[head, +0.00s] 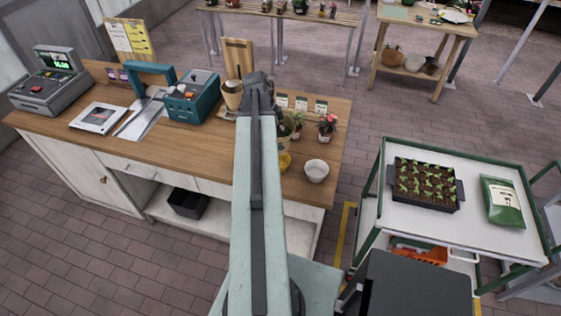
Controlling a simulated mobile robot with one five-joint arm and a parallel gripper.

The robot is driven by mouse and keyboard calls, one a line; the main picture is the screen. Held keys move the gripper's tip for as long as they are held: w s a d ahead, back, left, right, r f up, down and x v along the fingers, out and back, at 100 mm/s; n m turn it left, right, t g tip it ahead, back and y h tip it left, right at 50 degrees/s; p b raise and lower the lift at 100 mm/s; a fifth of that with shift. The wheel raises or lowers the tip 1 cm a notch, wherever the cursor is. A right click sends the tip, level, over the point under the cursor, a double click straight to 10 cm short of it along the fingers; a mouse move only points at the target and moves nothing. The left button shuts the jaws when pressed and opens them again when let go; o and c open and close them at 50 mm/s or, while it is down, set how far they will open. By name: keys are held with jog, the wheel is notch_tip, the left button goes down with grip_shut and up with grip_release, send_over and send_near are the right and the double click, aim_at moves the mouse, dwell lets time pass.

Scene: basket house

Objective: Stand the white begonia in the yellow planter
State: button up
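A yellow planter (284,162) stands on the wooden counter, and my arm hides its left part. A white round pot (317,170) stands to its right. A potted plant with pink-red flowers (327,127) stands behind them, near the counter's right edge. A green plant (298,120) is left of it, partly behind my arm; I cannot tell its flower colour. I cannot make out a white begonia for certain. My arm reaches up across the counter, and my gripper is hidden behind it.
A white-topped cart (420,225) at right carries a seedling tray (425,185) and a green bag (502,201). Brick floor lies open at left.

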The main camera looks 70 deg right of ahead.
jog(key=shift+r, duration=0.9)
notch_tip(320, 180, down, 11)
jog(key=b, duration=1.1)
jog(key=shift+f, duration=0.15)
jog(key=o, duration=1.7)
jog(key=shift+c, duration=0.2)
jog(key=shift+r+p, duration=0.5)
jog(key=shift+r, duration=0.05)
jog(key=p+v, duration=1.1)
jog(key=shift+w+r, duration=0.2)
jog(key=shift+r, duration=0.1)
jog(key=shift+a, duration=0.2)
